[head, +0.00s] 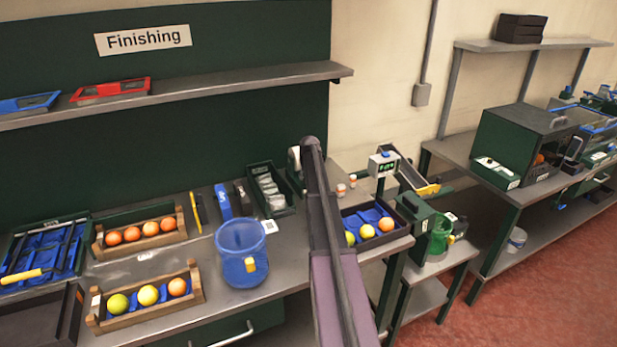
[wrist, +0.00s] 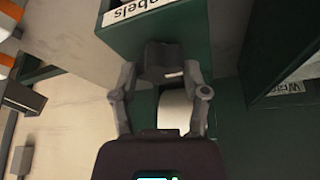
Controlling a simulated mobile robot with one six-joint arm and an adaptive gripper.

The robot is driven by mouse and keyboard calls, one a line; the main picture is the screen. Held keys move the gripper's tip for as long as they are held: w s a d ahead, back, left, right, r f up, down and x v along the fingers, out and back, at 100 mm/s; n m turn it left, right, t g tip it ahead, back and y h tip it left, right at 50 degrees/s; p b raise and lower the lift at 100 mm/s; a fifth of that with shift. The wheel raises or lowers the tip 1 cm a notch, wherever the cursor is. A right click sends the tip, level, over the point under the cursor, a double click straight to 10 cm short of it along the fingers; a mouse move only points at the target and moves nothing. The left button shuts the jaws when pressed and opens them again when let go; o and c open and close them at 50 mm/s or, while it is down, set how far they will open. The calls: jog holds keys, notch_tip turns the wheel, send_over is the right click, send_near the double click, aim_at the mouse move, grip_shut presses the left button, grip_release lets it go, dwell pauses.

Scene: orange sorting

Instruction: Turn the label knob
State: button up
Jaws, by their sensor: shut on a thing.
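The label knob (wrist: 160,58) is a dark block on the front of a green box (wrist: 118,35) in the wrist view. The box carries a white sign that partly reads "abels". My gripper (wrist: 161,74) is shut on the knob, with one finger on each side of it. A small white mark shows on the knob's edge. A white roll (wrist: 175,108) lies just beyond the gripper's palm. In the head view my arm crosses the middle of the bench and hides the gripper and the knob.
The bench holds orange crates (head: 140,232), a blue bucket (head: 241,245) and a dark tray of small packets (head: 270,190). A blue-lined fruit tray (head: 345,212) stands right of my arm. A shelf (head: 230,82) runs above. Red floor (head: 560,265) is open at right.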

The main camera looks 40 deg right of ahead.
jog(key=shift+m, duration=0.3)
jog(key=o, duration=1.1)
jog(key=shift+o, duration=0.2)
jog(key=shift+n, duration=0.6)
